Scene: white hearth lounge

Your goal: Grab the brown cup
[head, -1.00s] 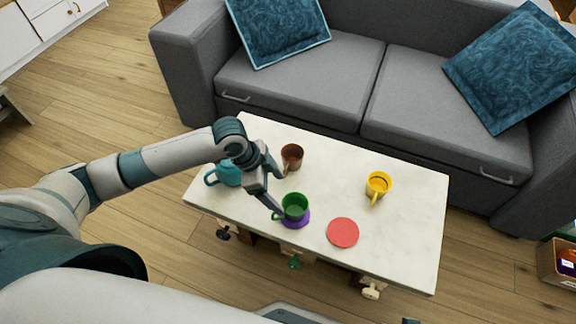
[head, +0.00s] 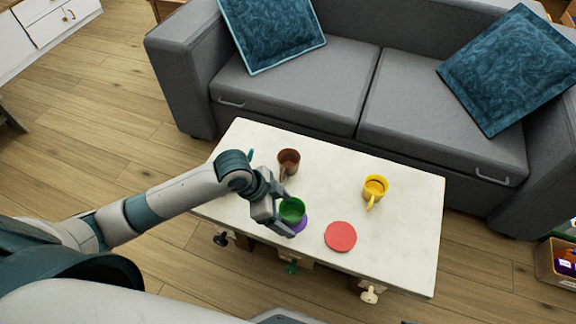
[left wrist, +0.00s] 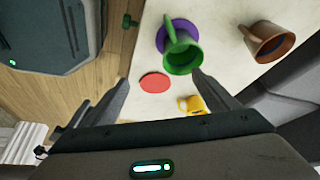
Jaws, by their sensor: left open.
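The brown cup (head: 289,160) stands upright near the back of the white table, its handle toward the front. It also shows at the upper right of the left wrist view (left wrist: 272,44). My left gripper (head: 287,204) is open and empty, over the front left part of the table by the green cup (head: 292,210). One finger is near the brown cup's handle in the head view; touching cannot be told. In the left wrist view the brown cup lies to the right, outside the two fingertips (left wrist: 160,78). My right gripper is not in view.
The green cup sits on a purple coaster (head: 301,226). A red coaster (head: 340,237) and a yellow cup (head: 375,187) are to the right on the table (head: 410,235). A teal object is mostly hidden behind my arm. A grey sofa (head: 440,130) stands behind.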

